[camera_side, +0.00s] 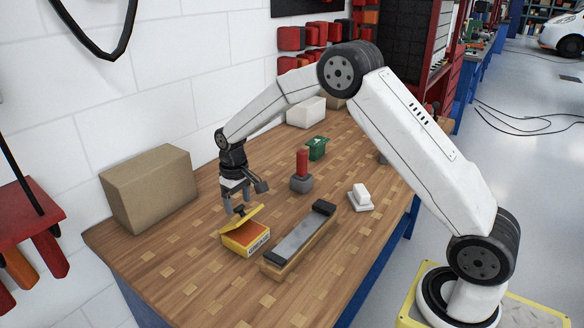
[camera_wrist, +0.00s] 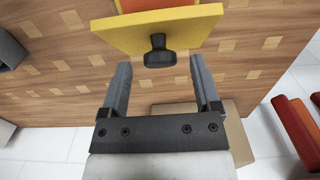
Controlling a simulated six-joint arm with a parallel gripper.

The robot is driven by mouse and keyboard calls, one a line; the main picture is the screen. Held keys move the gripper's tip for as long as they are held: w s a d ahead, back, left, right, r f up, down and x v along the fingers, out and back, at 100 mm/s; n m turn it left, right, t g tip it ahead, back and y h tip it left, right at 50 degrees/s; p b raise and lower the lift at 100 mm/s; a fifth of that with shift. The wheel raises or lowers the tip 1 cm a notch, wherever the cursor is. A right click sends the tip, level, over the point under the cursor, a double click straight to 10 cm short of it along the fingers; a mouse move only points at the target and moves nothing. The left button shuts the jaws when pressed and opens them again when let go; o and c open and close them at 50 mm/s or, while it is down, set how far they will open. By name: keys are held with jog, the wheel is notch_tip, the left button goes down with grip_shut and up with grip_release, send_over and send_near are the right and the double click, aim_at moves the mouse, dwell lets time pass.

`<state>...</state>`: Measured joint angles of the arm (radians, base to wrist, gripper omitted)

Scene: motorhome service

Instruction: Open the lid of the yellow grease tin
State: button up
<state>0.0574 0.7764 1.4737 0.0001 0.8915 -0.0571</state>
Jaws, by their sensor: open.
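The yellow grease tin (camera_side: 252,244) stands on the wooden bench, with dark lettering on its front and orange showing inside. Its yellow lid (camera_side: 245,218) is tilted up, partly open, with a gap towards the front right. In the wrist view the lid (camera_wrist: 190,24) lies at the top, with a black knob (camera_wrist: 158,52) on it. My gripper (camera_side: 237,204) is open just above the lid. In the wrist view my gripper (camera_wrist: 160,68) has its fingers spread to either side of the knob, with clear space between. I cannot tell whether anything touches.
A sharpening stone on a wooden block (camera_side: 300,240) lies right of the tin. Behind stand a red-handled grey block (camera_side: 302,182), a green container (camera_side: 317,148) and a white item (camera_side: 361,195). A cardboard box (camera_side: 150,190) stands left. The bench's front left is clear.

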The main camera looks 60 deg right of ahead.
jog(key=shift+f, duration=0.5)
grip_shut()
dwell(1.2)
